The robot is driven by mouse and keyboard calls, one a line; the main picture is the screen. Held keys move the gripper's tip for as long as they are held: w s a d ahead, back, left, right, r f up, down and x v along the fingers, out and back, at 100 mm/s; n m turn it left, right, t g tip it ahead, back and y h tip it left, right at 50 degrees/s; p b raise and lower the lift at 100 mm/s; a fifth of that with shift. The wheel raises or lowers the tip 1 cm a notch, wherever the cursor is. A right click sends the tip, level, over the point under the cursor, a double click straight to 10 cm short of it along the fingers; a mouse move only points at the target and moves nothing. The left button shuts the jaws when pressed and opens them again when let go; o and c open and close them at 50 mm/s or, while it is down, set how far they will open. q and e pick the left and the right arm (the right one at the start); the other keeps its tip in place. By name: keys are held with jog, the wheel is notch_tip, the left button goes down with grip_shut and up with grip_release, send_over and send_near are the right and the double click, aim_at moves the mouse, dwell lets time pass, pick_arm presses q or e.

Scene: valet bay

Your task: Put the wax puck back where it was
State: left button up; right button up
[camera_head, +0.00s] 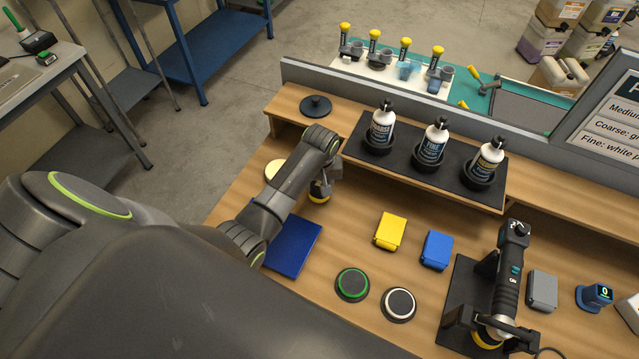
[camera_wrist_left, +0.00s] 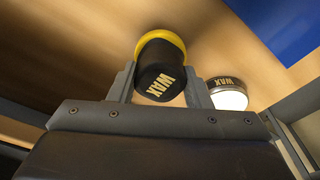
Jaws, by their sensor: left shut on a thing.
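The wax puck (camera_wrist_left: 162,82) is black with a yellow rim and "WAX" lettering. In the left wrist view it sits between the two fingers of my left gripper (camera_wrist_left: 160,92), which is shut on it. In the head view my left gripper (camera_head: 322,186) is over the left part of the wooden bench, and the puck (camera_head: 319,196) shows partly below it, its yellow edge visible. I cannot tell whether the puck touches the bench. A wax tin (camera_wrist_left: 229,94) with a pale top is beside the gripper; its pale disc (camera_head: 273,172) is partly hidden by my arm. My right gripper is not in view.
A dark blue cloth (camera_head: 296,245) lies near my left arm. Yellow (camera_head: 390,230) and blue (camera_head: 437,250) blocks, green-ringed (camera_head: 352,284) and white-ringed (camera_head: 398,304) pads and a polisher (camera_head: 508,275) are to the right. Bottles (camera_head: 433,142) and a black knobbed disc (camera_head: 315,106) stand on the raised shelf.

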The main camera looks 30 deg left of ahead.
pick_arm(q)
jog(key=shift+f, duration=0.8)
jog(key=o, duration=1)
jog(key=shift+f, duration=0.1)
jog(key=shift+r, duration=0.3)
jog(key=r, duration=0.4)
jog(key=s+r+b, duration=0.1)
jog(key=r, duration=0.2)
jog(key=r+b, duration=0.1)
jog(key=r, duration=0.3)
jog(key=shift+s+d+r, duration=0.15)
jog(key=shift+d+r, duration=0.15)
jog(key=shift+d, duration=0.1)
